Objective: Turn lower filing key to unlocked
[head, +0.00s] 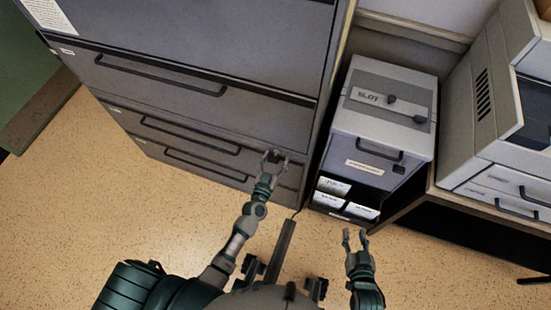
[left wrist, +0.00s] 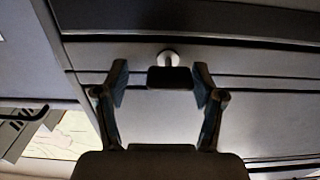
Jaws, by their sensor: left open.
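The large dark grey filing cabinet (head: 190,55) stands at the upper left in the head view. My left gripper (head: 275,155) is at its lower right part, by the lower drawers. In the left wrist view, a round silver lock (left wrist: 168,57) sits on the cabinet front with a dark, blocky key head (left wrist: 170,78) below it. My left gripper's fingers (left wrist: 160,72) are open on either side of the key, with gaps on both sides. In the head view the key is hidden by the gripper. My right gripper (head: 355,236) is open and empty over the floor.
A grey slot box (head: 392,100) with labelled cards stands right of the cabinet. A printer-like machine (head: 490,95) stands on a desk at the far right. Long drawer handles (head: 160,75) stick out from the cabinet. The speckled floor (head: 120,210) is clear at left.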

